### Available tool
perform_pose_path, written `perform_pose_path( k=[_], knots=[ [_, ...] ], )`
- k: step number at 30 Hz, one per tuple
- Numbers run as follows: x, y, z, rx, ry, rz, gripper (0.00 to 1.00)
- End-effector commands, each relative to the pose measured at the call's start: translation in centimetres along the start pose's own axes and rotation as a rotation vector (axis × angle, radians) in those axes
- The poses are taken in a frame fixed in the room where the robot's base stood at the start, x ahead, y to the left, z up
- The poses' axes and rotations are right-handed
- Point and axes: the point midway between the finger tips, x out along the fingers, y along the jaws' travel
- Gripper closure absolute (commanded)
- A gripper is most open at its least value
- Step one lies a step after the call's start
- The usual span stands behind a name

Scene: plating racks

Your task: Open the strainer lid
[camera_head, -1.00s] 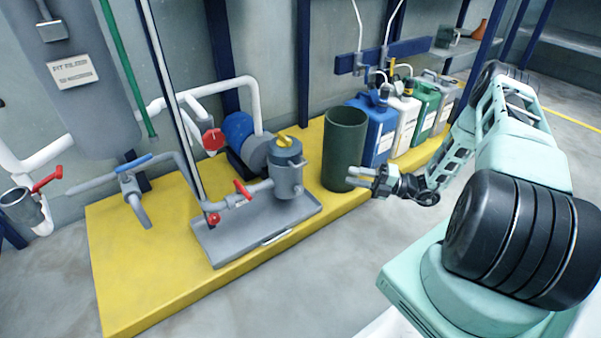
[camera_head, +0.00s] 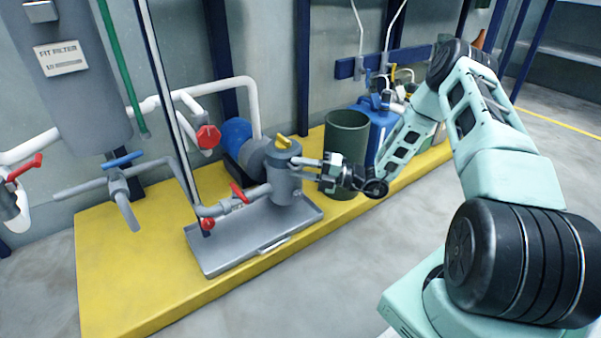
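The strainer (camera_head: 284,188) is a grey upright pot on a metal drip tray (camera_head: 228,248). Its lid (camera_head: 281,152) looks closed and carries a yellow knob (camera_head: 283,142). My gripper (camera_head: 302,168) reaches in from the right, roughly level, with its fingertips at the upper right side of the strainer, just below the lid rim. The two fingers look apart, one above the other, with a gap between them. The small lug on that side of the strainer is hidden by the fingers, and I cannot tell whether they touch it.
A dark green bin (camera_head: 346,135) stands close behind my gripper. A blue motor (camera_head: 237,137) is behind the strainer. A red-handled valve (camera_head: 238,193) sits on the pipe left of it. A blue canister (camera_head: 380,125) is at the right. The yellow platform (camera_head: 125,260) is clear at front left.

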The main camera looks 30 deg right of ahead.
Motion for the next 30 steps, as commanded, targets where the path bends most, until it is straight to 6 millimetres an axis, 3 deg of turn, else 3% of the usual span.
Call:
perform_pose_path(
  k=[8,12,22,30],
  knots=[
    [0.2,0.1,0.0,0.0,0.0,0.0,0.7],
    [0.2,0.1,0.0,0.0,0.0,0.0,1.0],
    [0.3,0.6,0.1,0.006,0.001,-0.005,1.0],
    [0.7,2.5,0.5,0.057,0.001,-0.057,1.0]
  ],
)
